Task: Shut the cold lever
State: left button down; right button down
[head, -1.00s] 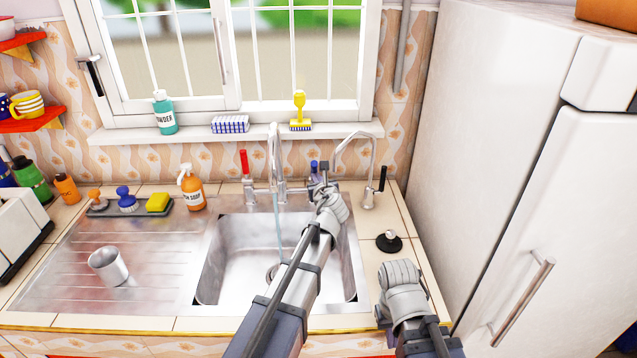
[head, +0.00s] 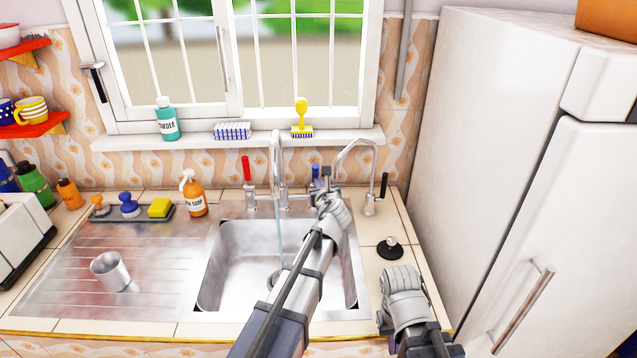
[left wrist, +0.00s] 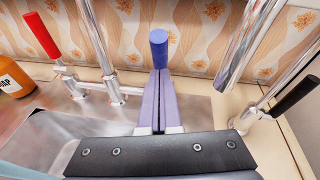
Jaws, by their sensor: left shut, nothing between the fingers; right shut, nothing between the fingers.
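The cold lever, with a blue handle (head: 315,170), stands upright on the right side of the sink tap; its top also shows in the left wrist view (left wrist: 158,48). My left gripper (head: 322,186) is shut and empty, right at the blue handle. In the left wrist view its fingers (left wrist: 156,100) are together, just in front of the handle and hiding its lower part; I cannot tell if they touch. A thin water stream (head: 279,235) falls from the tap spout (head: 275,150) into the sink. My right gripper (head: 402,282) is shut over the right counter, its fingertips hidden.
The red-handled lever (head: 246,168) stands left of the spout. A smaller curved tap with a black lever (head: 384,186) stands to the right. The sink (head: 240,260) lies below my left arm. A metal cup (head: 110,271) is on the drainboard; the fridge (head: 500,150) borders the right.

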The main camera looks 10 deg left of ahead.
pick_arm(q)
jog(key=p+v, duration=0.3)
jog(key=v, duration=0.9)
jog(key=shift+d, duration=0.15)
